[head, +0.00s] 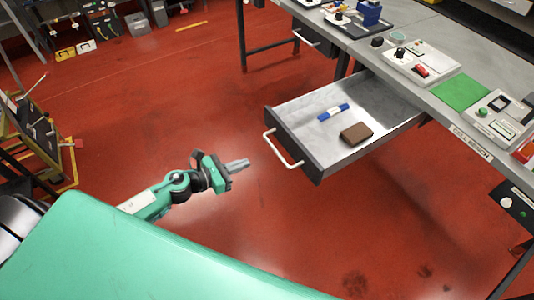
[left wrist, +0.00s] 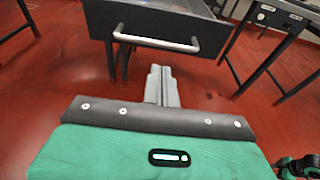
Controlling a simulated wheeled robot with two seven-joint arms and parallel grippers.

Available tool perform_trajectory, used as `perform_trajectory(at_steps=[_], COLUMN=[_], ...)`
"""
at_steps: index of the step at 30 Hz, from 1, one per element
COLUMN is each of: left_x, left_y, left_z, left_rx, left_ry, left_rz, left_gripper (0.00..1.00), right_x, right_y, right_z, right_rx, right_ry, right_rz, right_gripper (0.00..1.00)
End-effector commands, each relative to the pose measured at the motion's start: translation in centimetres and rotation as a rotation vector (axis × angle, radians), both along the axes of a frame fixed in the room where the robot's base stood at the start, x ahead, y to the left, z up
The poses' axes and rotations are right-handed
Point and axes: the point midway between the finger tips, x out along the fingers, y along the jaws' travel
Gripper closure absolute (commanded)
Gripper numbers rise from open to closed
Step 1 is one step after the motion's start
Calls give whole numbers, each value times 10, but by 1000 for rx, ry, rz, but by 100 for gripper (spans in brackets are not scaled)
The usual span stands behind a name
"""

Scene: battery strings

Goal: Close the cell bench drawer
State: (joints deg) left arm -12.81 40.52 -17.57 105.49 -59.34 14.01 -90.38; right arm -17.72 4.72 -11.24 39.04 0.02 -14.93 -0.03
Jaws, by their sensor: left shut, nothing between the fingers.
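The cell bench drawer (head: 310,165) is pulled out from under the bench in the head view. In the left wrist view the drawer front (left wrist: 150,22) and handle (left wrist: 157,43) are ahead, beyond the shut fingers (left wrist: 162,85).
The bench top (head: 385,80) carries several devices and a green mat (head: 460,92). A second handle (head: 303,38) shows further back under the bench. A rack (head: 30,135) stands at the left. The red floor (head: 190,110) before the drawer is clear.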

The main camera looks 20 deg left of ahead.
Motion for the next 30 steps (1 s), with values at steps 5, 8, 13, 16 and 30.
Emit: perform_trajectory(at_steps=[5,8,13,16,30], left_x=[23,35,55,64,73], left_y=[-17,-27,-43,-50,-57], left_z=[-2,-6,-11,-14,-19], left_rx=[-3,-3,-3,-3,-1], left_ry=[-1,0,1,1,2], left_rz=[0,2,2,2,1], left_gripper=[100,100,100,100,100], right_x=[-12,-18,-18,-18,-17], right_y=[-1,-2,-1,-1,-1], right_z=[7,10,18,21,23], right_rx=[-1,-1,0,0,0], right_ry=[8,15,12,12,11], right_rz=[2,2,2,2,2], right_gripper=[56,56,56,56,56])
